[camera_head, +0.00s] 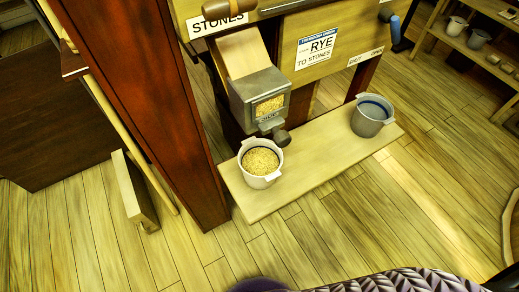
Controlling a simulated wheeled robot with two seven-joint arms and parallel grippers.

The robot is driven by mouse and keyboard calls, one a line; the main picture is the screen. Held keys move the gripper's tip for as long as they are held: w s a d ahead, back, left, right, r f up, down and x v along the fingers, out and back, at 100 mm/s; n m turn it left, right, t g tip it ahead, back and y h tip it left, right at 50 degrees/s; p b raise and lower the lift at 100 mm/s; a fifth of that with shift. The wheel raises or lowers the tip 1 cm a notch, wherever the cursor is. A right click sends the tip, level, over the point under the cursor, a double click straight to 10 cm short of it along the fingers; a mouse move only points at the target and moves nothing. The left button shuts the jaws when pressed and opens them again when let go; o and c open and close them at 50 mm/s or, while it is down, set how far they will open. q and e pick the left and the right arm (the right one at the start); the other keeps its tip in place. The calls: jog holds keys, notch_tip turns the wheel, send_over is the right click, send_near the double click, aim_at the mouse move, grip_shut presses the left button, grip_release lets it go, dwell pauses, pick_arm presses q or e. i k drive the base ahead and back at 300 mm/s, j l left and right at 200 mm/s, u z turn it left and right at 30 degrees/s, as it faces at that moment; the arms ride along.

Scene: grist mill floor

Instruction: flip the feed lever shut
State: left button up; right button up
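The feed lever (394,27) has a blue grip and a grey pivot. It sits at the upper right end of the wooden hopper front (336,22), tilted down toward the OPEN end of a small SHUT/OPEN label (366,57). A grey spout box (264,97) with a grain-filled window hangs below a wooden chute (243,53). A white pail (261,179) full of grain stands under the spout on a pale bench (322,155). Neither of my grippers is in view.
A grey pail (371,117) with a blue inner band stands at the bench's right end. A thick red-brown post (150,95) rises left of the spout. Shelves (465,45) with small pots are at the upper right. The plank floor in front is mostly clear.

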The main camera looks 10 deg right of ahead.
aim_at(385, 15)
jog(key=z, duration=1.25)
